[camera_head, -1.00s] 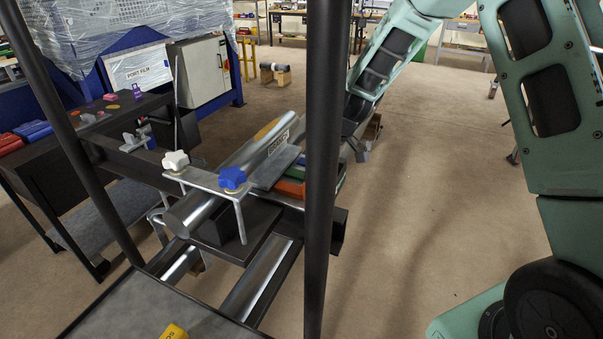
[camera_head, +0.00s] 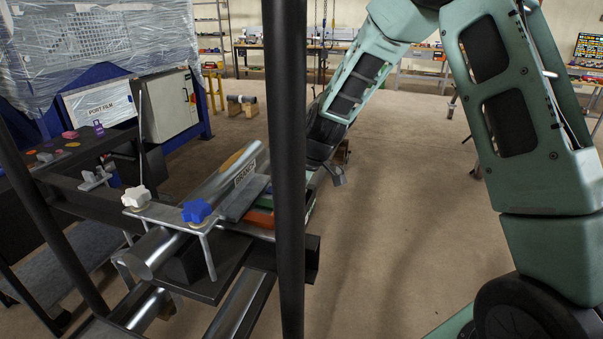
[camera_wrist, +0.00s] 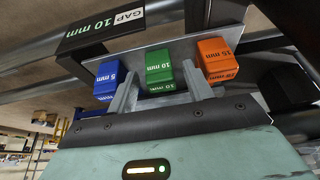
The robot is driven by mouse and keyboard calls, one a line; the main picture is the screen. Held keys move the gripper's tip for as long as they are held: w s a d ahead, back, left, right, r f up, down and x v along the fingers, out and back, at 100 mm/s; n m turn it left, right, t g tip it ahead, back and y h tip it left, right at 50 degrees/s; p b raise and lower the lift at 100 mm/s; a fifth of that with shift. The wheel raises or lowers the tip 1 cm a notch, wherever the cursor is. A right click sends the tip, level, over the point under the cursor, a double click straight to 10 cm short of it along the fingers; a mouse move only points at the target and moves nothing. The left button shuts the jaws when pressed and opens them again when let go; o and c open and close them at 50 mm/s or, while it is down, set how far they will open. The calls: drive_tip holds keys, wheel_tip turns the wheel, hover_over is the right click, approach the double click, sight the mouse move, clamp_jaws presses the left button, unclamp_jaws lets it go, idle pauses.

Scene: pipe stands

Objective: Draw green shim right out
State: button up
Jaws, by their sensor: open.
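The green shim (camera_wrist: 160,72), marked 10 mm, stands between the blue shim (camera_wrist: 106,80) and the orange shim (camera_wrist: 216,60) along a metal plate in the wrist view. My gripper (camera_wrist: 160,80) is open, with one finger on each side of the green shim's end. I cannot tell whether the fingers touch it. In the head view the green shim (camera_head: 263,201) is partly visible by the plate's right side. The gripper is mostly hidden there behind a dark post.
The dark upright post (camera_head: 291,150) stands in front of the pipe stand. Open floor lies right.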

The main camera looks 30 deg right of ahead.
drive_tip(key=b+v, duration=0.2)
drive_tip(key=v, duration=1.4)
drive_tip(key=shift+r, duration=0.35)
drive_tip(key=shift+s, duration=0.1)
drive_tip(key=s+f+m+h, duration=0.2)
drive_tip(key=s+f+m, duration=0.25)
drive_tip(key=s, duration=0.35)
drive_tip(key=s+f+m+h, duration=0.1)
drive_tip(key=s+f+m, duration=0.3)
drive_tip(key=s+f, duration=0.25)
drive_tip(key=s+a+r+n+g, duration=0.2)
drive_tip(key=s+a+n, duration=0.5)
drive_tip(key=s+a, duration=0.7)
drive_tip(key=a+g, duration=0.1)
drive_tip(key=a, duration=0.3)
drive_tip(key=shift+s, duration=0.25)
